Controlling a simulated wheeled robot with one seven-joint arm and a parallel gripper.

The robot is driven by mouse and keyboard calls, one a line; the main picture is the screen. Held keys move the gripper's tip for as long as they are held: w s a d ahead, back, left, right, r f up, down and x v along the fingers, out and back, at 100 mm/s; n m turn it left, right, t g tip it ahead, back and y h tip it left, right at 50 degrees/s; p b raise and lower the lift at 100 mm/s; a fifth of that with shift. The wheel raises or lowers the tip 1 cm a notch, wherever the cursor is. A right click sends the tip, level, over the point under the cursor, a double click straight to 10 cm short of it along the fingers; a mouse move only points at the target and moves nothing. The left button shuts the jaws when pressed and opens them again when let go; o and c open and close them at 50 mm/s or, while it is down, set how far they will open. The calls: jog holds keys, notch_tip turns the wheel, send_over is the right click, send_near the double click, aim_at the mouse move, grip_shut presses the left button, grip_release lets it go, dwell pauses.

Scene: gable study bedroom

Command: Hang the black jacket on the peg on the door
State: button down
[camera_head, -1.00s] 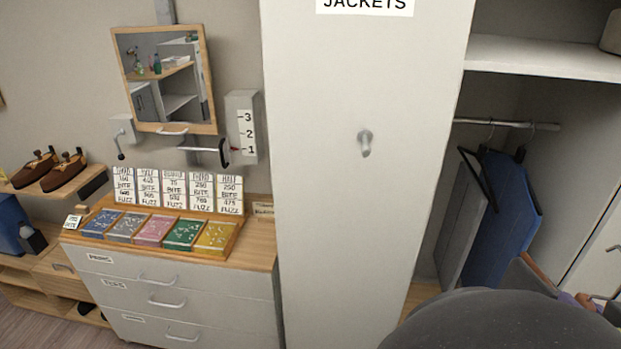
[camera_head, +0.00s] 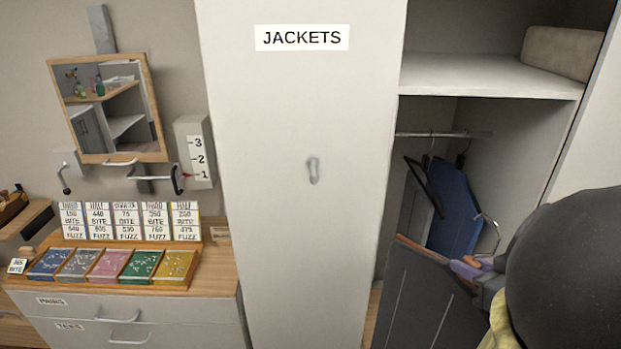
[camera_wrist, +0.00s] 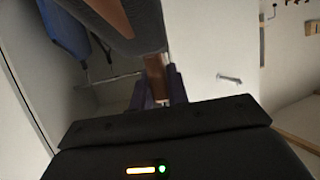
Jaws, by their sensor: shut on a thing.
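The black jacket (camera_head: 420,300) is a dark, flat panel on a hanger with a brown edge and a metal hook (camera_head: 492,226), in the lower right of the head view. My gripper (camera_head: 474,266) is shut on the hanger near its top; the wrist view shows the brown part (camera_wrist: 154,75) between the fingers (camera_wrist: 158,88). The jacket (camera_wrist: 135,30) fills the top of that view. The grey peg (camera_head: 313,170) is on the white door under the JACKETS label, left of and above the jacket and apart from it. The peg also shows in the wrist view (camera_wrist: 230,78).
The open wardrobe right of the door has a rail (camera_head: 445,135) with a blue garment (camera_head: 455,205) and an empty-looking black hanger (camera_head: 420,180). A shelf (camera_head: 485,76) is above. A dresser (camera_head: 120,318) with coloured boxes stands left. Space before the door is clear.

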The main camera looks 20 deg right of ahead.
jog(key=w+a+r+n+g+y+p, duration=0.1)
jog(key=w+a+n+g+y+p, duration=0.8)
jog(key=w+a+n+y, duration=0.2)
jog(key=shift+w+a+r+n+y, duration=0.15)
jog(key=shift+w+a+n+y, duration=0.15)
jog(key=shift+w+a+n, duration=1.55)
jog(key=shift+s+a+m, duration=0.45)
jog(key=shift+a+m, duration=0.05)
jog(key=shift+m, duration=0.25)
jog(key=shift+w, duration=0.1)
